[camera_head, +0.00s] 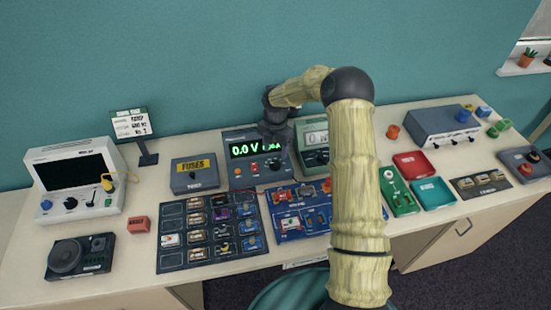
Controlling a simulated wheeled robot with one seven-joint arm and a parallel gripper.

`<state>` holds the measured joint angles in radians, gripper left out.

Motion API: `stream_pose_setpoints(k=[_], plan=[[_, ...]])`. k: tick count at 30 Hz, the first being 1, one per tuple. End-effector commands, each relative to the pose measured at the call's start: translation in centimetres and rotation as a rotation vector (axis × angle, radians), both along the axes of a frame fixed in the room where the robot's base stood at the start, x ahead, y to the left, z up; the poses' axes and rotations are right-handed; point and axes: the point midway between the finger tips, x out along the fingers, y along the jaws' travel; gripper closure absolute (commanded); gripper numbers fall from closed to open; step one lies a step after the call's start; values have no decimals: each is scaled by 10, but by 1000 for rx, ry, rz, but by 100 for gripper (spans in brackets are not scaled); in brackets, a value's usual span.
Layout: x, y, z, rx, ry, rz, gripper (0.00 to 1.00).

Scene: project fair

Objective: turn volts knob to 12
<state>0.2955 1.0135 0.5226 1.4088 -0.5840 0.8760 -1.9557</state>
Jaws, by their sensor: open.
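The dark power supply (240,163) stands at the back middle of the bench. Its green display (244,150) reads 0.0 V, with a second reading beside it partly covered. A small knob (238,171) shows on its front below the display; its label and pointer are too small to read, so I cannot tell whether it is the volts knob. My gripper (277,160) points down at the right part of the supply's front and hides that part. Its fingers are small and dark here; it is open, with nothing seen in it. I cannot tell whether it touches the panel.
A grey fuses box (195,174) stands left of the supply, and a green-grey meter (314,145) stands close on the right. Dark component trays (171,210) lie in front. An oscilloscope (75,175) stands at left. My arm covers the bench right of the middle.

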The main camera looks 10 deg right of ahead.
Motion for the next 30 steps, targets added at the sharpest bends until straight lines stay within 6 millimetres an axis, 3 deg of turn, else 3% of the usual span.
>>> stream_pose_setpoints(k=[10, 22, 29, 30], plan=[[0, 0, -54, 0, 1, 0, 45], [0, -1, -65, -1, -1, -2, 45], [0, -1, -64, -1, -1, -1, 88], [0, -1, -64, -1, -1, -1, 89]])
